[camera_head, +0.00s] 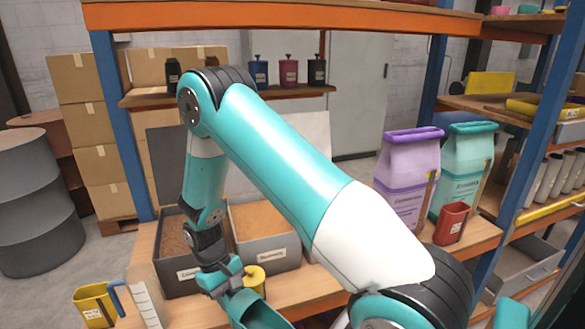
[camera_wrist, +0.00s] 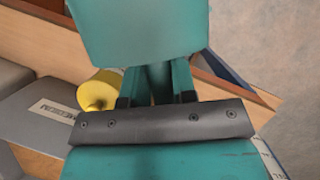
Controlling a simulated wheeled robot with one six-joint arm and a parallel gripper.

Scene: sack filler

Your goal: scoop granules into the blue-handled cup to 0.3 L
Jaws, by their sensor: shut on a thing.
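My gripper (camera_head: 226,279) is shut on a teal scoop (camera_head: 256,309), in front of two grey bins and above the bench. In the wrist view my gripper (camera_wrist: 158,85) is behind the scoop's dark bar, and the teal scoop (camera_wrist: 165,160) fills the bottom. Its inside is hidden there, so I cannot tell its load. A clear measuring cup (camera_head: 148,297) with a white scale and a blue handle (camera_head: 116,298) stands left of the gripper. Its scale edge also shows in the wrist view (camera_wrist: 267,156). Its fill level cannot be read.
The left bin (camera_head: 184,279) holds brown granules, the right bin (camera_head: 275,256) orange ones. A yellow cylinder (camera_head: 255,278) stands near the scoop. A yellow cup (camera_head: 94,306) stands at far left. Purple (camera_head: 408,178) and green (camera_head: 464,178) sacks and a red cup (camera_head: 452,223) stand right.

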